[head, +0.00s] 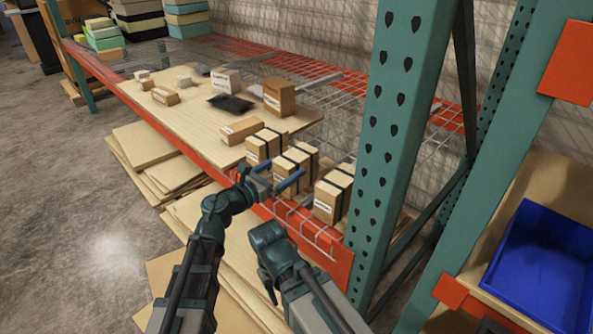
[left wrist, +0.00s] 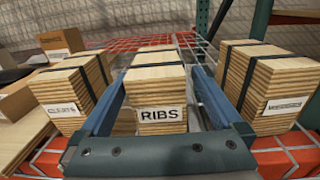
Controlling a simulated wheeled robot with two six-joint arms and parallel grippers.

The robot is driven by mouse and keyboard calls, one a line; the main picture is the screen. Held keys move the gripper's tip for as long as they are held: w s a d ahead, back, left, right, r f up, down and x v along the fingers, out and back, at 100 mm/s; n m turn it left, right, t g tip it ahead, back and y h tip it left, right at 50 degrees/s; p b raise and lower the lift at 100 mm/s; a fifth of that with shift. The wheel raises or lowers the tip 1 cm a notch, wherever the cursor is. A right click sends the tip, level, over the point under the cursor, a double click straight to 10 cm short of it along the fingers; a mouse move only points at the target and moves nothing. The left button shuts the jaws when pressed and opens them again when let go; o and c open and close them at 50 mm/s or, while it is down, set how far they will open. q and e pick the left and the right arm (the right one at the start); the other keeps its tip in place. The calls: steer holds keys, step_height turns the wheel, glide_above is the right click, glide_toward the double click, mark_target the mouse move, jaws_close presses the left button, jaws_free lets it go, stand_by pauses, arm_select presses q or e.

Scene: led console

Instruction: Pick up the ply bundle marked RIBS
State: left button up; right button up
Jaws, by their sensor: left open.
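The ply bundle marked RIBS (left wrist: 161,92) is a pale layered wood block with a dark strap. It stands upright in the middle of the left wrist view. In the head view it is the middle bundle (head: 298,158) on the rack shelf. My left gripper (head: 281,170) is open, with one blue finger on each side of the RIBS bundle; I cannot tell whether they touch it. My right gripper (head: 268,286) hangs low in front of the shelf, dark and mostly hidden by its arm, its jaws unclear.
A bundle marked CLEATS (left wrist: 70,92) stands close on the left and one marked WEDGES (left wrist: 270,90) on the right. The green rack post (head: 393,120) rises to the right. Small boxes sit on a wooden board (head: 200,115) at left. A blue bin (head: 545,262) is far right.

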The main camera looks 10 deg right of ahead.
mark_target(297, 158)
arm_select(q)
steer(key=shift+x, duration=2.65)
steer(key=shift+w+a+r, duration=0.1)
steer(key=shift+a+r, duration=0.05)
jaws_close()
